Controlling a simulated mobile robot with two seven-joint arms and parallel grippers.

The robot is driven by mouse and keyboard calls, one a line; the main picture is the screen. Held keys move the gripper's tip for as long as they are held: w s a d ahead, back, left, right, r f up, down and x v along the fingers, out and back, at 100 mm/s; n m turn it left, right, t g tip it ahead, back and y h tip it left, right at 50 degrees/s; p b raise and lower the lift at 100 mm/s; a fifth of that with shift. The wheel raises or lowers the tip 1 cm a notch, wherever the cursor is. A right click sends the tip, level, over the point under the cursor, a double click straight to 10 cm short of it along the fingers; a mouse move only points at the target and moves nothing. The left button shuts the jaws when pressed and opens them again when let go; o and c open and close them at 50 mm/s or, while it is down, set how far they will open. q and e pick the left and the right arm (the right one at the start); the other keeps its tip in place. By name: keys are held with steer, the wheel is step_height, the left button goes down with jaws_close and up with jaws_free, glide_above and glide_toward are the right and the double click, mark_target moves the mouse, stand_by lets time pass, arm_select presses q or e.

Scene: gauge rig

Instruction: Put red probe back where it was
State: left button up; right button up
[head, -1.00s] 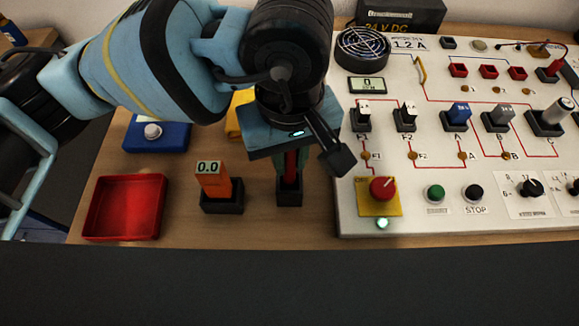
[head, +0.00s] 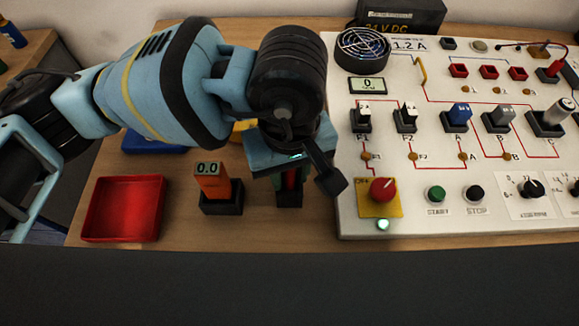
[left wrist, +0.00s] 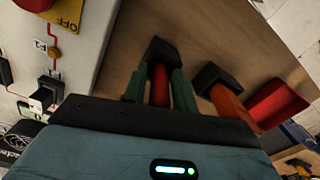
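In the head view my left gripper (head: 289,186) is low over the black holder (head: 289,200). My right gripper is not in view.
An orange probe (head: 212,183) reading 0.0 stands in another black holder (head: 221,203) close on the left. A red tray (head: 124,208) lies further left. The white panel (head: 420,224), with switches and a red knob (head: 382,189), is close on the right.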

arm_select(q)
steer(key=shift+o, duration=0.9)
step_height(320, 180, up, 12)
steer(key=shift+r, duration=0.25)
